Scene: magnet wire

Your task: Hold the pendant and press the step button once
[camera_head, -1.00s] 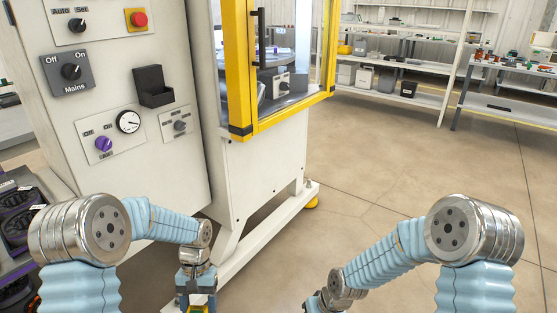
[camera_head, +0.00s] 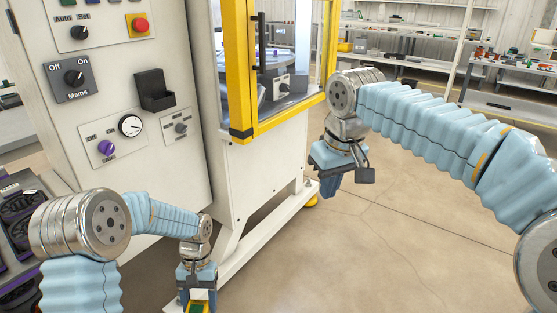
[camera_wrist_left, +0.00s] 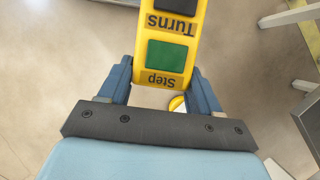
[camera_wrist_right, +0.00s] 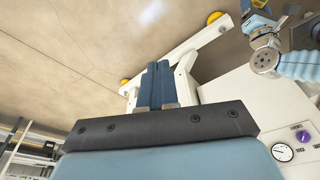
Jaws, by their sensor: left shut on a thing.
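The yellow pendant (camera_wrist_left: 150,76) is between the fingers of my left gripper (camera_wrist_left: 163,88) in the left wrist view. Its green button (camera_wrist_left: 165,55) sits beside the label "Step", with the label "Turns" and a dark button (camera_wrist_left: 176,6) further along; the lettering appears upside down. In the head view the pendant (camera_head: 198,308) shows only partly at the bottom edge, below my left gripper (camera_head: 197,285). My right gripper (camera_head: 331,186) is raised in front of the machine, apart from the pendant. Its blue fingers (camera_wrist_right: 157,66) are together and empty in the right wrist view.
A white control cabinet (camera_head: 110,170) with knobs, a gauge and an empty black box holder (camera_head: 155,88) stands at the left. The yellow-framed machine (camera_head: 238,80) stands beside it. Shelves (camera_head: 415,95) line the back. Open floor lies at front right.

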